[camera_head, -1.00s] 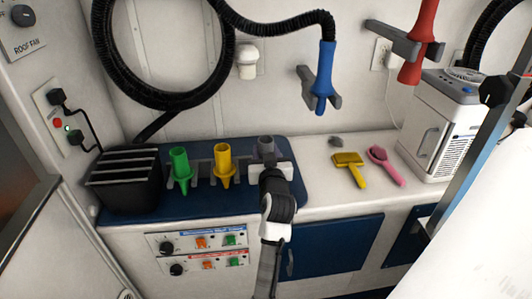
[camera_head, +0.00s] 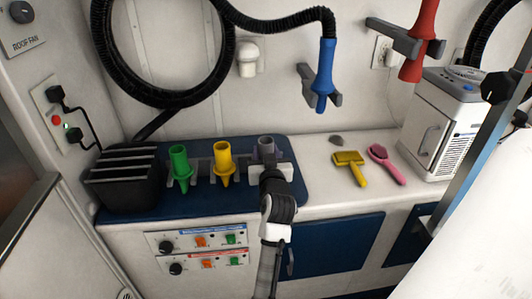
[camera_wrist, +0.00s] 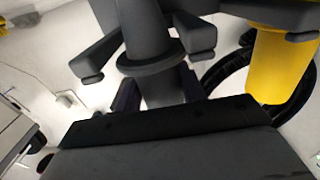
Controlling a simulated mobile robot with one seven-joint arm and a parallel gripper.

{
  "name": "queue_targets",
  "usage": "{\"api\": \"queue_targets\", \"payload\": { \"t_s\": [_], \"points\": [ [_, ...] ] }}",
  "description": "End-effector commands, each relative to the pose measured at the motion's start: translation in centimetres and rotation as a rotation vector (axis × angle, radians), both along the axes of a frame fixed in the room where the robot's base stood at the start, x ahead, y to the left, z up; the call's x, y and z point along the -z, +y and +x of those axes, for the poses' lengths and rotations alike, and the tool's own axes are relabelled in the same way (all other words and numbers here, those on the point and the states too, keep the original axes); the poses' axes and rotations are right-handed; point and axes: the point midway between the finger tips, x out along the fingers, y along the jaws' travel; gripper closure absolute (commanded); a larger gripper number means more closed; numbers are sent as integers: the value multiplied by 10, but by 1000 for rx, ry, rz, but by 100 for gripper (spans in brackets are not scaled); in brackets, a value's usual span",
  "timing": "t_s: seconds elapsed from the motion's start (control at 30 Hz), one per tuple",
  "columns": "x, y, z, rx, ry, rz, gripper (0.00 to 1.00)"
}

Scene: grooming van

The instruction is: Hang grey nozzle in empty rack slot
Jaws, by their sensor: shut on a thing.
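The grey nozzle (camera_head: 265,144) stands about upright at the right end of the rack, beside the yellow nozzle (camera_head: 223,160) and the green nozzle (camera_head: 180,165). My gripper (camera_head: 267,163) is shut on it from the front side. In the wrist view the grey nozzle (camera_wrist: 145,35) has a round collar and lies between two grey rack prongs (camera_wrist: 96,58). My fingertips (camera_wrist: 158,92) are on either side of its body. I cannot tell whether the collar rests on the prongs. My gripper hides the nozzle's lower part in the head view.
A black slotted box (camera_head: 125,178) stands left of the rack. A yellow brush (camera_head: 350,167) and a pink brush (camera_head: 386,164) lie to the right on the counter. A blue dryer nozzle (camera_head: 324,75) hangs above. A white machine (camera_head: 436,125) stands far right.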

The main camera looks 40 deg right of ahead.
Motion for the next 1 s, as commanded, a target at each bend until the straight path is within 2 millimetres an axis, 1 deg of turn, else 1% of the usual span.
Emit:
{"api": "queue_targets", "payload": {
  "t_s": [0.1,0.37,0.4,0.5,0.57,0.77,0.9,1.0],
  "points": [
    [4,0,0,0,0,0,87],
    [4,0,0,0,0,0,87],
    [4,0,0,0,0,0,56],
    [4,0,0,0,0,0,43],
    [4,0,0,0,0,0,35],
    [4,0,0,0,0,0,34],
    [4,0,0,0,0,0,16],
    [4,0,0,0,0,0,5]
  ]
}}
